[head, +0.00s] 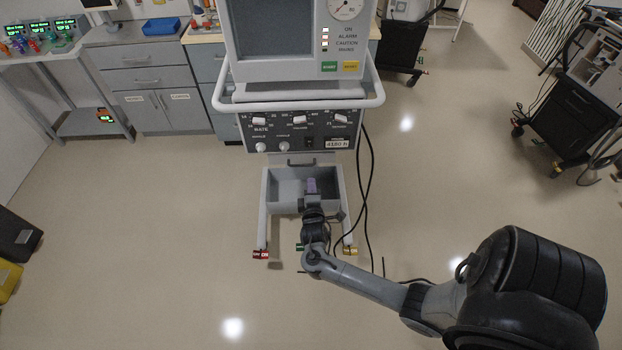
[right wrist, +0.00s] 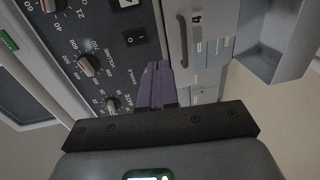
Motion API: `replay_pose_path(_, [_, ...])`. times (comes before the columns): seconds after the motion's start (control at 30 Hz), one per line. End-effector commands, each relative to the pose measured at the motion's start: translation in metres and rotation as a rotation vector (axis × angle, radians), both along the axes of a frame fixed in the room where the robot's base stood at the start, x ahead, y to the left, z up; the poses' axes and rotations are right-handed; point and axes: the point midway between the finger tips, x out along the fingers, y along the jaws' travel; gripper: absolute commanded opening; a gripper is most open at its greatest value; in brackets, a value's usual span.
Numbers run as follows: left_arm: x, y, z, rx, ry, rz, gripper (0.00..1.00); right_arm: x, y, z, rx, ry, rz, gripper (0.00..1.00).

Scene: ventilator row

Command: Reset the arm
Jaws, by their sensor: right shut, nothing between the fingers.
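My right arm (head: 370,283) reaches in from the lower right of the head view. I cannot tell whether the fingers touch anything. My left gripper is not in view.
The ventilator's screen housing (head: 290,45) and handle rail stand above the panel. The grey tray (head: 268,190) sits below it, between the base legs. Black cables (head: 366,200) hang at its right. A dark cart (head: 570,115) stands at right, cabinets (head: 150,85) at back left.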

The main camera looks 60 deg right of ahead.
Motion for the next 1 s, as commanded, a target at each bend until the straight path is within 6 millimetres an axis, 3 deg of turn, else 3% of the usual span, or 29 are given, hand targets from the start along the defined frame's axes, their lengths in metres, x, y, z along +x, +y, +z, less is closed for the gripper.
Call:
replay_pose_path(0.57, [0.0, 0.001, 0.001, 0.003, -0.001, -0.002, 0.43, -0.004, 0.002, -0.001, 0.0, 0.005, -0.001, 0.0])
replay_pose_path(0.77, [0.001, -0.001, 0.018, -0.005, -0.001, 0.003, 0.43, -0.038, 0.004, -0.014, 0.003, 0.076, 0.002, 0.0])
replay_pose_path(0.87, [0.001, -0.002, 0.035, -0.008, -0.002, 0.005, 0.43, -0.06, 0.017, -0.003, 0.016, 0.091, 0.037, 0.0])
replay_pose_path(1.0, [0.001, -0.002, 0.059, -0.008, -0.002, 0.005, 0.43, -0.069, 0.066, 0.018, 0.214, 0.092, 0.17, 0.0])
